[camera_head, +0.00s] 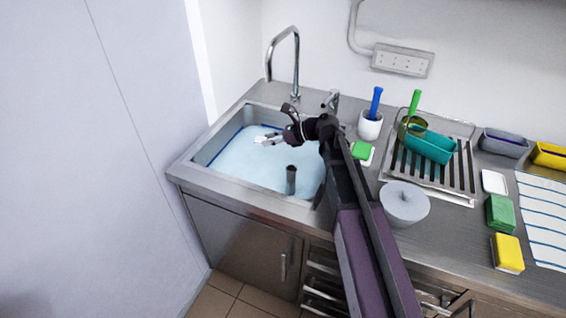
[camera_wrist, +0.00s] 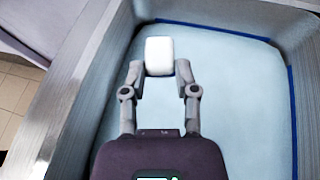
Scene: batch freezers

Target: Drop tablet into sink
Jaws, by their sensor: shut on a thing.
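The white tablet (camera_wrist: 159,56) is between the fingertips of my gripper (camera_wrist: 159,72) in the wrist view. My gripper is shut on it. In the wrist view the liquid (camera_wrist: 230,100) lies beneath the tablet. The gap between tablet and liquid is hard to judge.
A tall faucet (camera_head: 297,62) stands behind the sink. A grey upright tube (camera_head: 291,180) rises in the sink's front part. A wall panel (camera_head: 120,120) stands left of the sink.

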